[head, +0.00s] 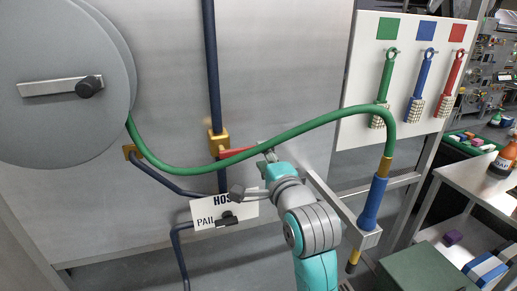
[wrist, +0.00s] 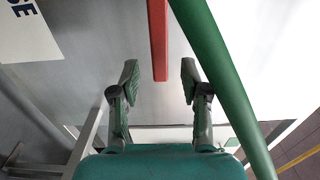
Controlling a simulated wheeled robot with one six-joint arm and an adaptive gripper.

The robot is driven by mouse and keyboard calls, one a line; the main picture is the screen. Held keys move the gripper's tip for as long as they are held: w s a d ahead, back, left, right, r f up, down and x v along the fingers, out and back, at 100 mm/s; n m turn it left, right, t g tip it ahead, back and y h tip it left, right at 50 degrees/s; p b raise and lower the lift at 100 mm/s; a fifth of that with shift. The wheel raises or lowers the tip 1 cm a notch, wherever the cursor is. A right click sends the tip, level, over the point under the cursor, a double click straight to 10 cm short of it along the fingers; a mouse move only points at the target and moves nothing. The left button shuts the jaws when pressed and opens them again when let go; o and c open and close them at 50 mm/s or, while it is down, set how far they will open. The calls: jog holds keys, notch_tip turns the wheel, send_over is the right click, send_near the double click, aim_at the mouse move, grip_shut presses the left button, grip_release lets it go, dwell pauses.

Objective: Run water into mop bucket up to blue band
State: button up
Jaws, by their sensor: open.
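A brass valve (head: 217,143) on the steel panel has a red lever (head: 238,152) pointing right. My gripper (head: 254,173) is open and empty beside the lever's free end. In the wrist view, the red lever (wrist: 158,40) comes down from the top, its end between the fingertips (wrist: 160,80); I cannot tell whether they touch. A sign (head: 223,211) reading "HOS…" and "PAIL" is partly covered, with a black handle (head: 228,219) on it. A green hose (head: 300,128) ends in a blue nozzle (head: 372,203) at a metal bracket. No mop bucket or blue band is visible.
The green hose (wrist: 215,75) passes close to the right finger. A grey reel (head: 65,75) is at left. Green, blue and red brushes hang on a white board (head: 358,95). A dark green box (head: 420,268) and a cart (head: 480,185) are at right.

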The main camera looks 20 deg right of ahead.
jog(key=shift+w, duration=2.3)
grip_shut()
